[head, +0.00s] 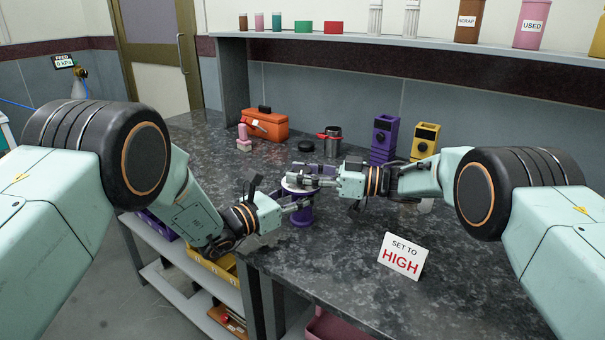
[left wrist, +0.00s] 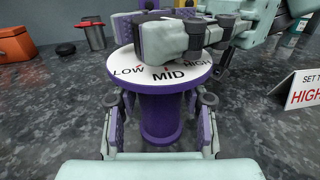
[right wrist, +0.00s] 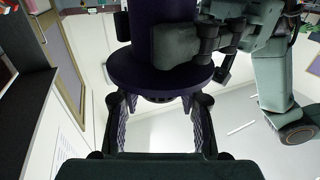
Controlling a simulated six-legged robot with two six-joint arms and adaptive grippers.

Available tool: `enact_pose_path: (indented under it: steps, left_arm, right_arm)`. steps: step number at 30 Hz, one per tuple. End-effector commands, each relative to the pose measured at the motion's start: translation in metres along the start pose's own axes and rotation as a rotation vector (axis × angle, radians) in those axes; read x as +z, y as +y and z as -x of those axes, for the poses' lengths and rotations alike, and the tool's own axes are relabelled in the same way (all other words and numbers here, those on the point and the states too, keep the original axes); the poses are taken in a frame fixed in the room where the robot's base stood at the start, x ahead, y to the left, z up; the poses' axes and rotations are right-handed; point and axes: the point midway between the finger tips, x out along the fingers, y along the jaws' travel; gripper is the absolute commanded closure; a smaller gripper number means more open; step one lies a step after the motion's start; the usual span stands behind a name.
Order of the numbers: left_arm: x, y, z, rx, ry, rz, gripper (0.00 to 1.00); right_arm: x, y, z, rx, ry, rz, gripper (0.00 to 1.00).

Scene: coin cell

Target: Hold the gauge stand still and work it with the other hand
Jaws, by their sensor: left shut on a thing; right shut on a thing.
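The gauge stand is a purple column (head: 303,217) under a round disc, upright on the dark worktop. Its white dial face (left wrist: 160,75) reads LOW, MID and HIGH in the left wrist view. My left gripper (head: 300,204) is shut on the column below the disc. The right wrist view shows the disc's underside (right wrist: 155,72). A white card (head: 401,256) reads SET TO HIGH.
An orange toolbox (head: 265,125), a metal pot (head: 332,147), a black puck (head: 306,146), a purple box (head: 384,138) and a yellow box (head: 424,143) stand behind the gauge stand. The worktop at front right is clear around the card.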

Motion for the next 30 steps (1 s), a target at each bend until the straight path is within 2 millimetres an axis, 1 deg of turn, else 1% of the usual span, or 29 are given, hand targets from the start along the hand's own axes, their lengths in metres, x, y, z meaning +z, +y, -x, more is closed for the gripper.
enact_pose_path:
  steps: [1,10,24,25,30]
  left_arm:
    - [-0.0021,-0.0032,-0.0006,-0.007,0.005,-0.001,0.98]
    - [-0.0025,-0.0032,-0.0006,-0.007,0.006,-0.002,0.98]
    - [-0.0028,-0.0024,-0.0004,-0.004,0.007,-0.002,0.98]
    - [-0.0028,-0.0024,-0.0004,-0.004,0.007,-0.002,0.98]
    - [-0.0027,-0.0020,-0.0002,-0.003,0.006,0.000,0.98]
  right_arm:
    - [-0.0025,-0.0001,-0.0016,-0.014,0.004,0.006,0.94]
    - [-0.0026,-0.0014,-0.0011,-0.058,-0.001,0.005,0.94]
    - [-0.0018,-0.0025,-0.0011,-0.066,-0.003,0.003,0.94]
    - [-0.0018,-0.0025,-0.0012,-0.066,-0.003,0.003,0.61]
    - [-0.0013,-0.0020,-0.0005,-0.064,-0.003,0.002,0.47]
